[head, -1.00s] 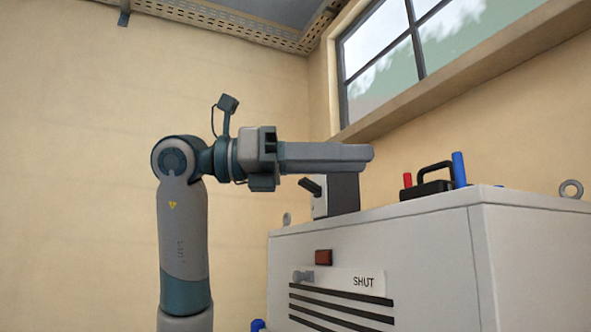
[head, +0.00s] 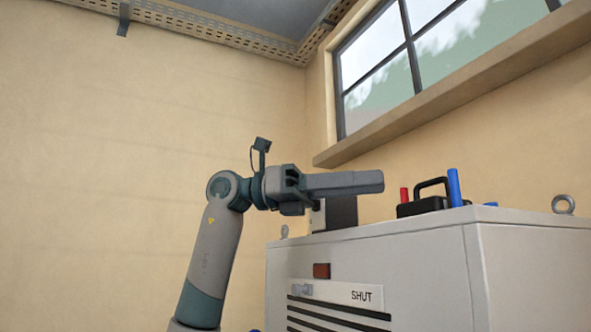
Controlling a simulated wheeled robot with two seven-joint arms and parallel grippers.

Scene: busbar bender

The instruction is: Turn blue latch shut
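A machine cabinet (head: 385,262) carries a plate marked SHUT (head: 352,294) on its front. A small grey knob or latch (head: 302,289) sits at the plate's left end. I cannot pick out a blue latch for sure on the visible front. My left gripper (head: 375,182) points right, above the cabinet's top edge in the picture and well above the plate. Its fingers are seen side-on, so the gap between them is hidden. They hide part of a dark block (head: 336,213) behind them. My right gripper is out of view.
On the cabinet top are a red cylinder (head: 404,195), a black handled case (head: 423,207), an upright blue cylinder (head: 454,187) and a metal ring (head: 563,204). A red block (head: 321,271) is on the front above the plate. Window ledge (head: 430,95) overhangs behind. Left side is open.

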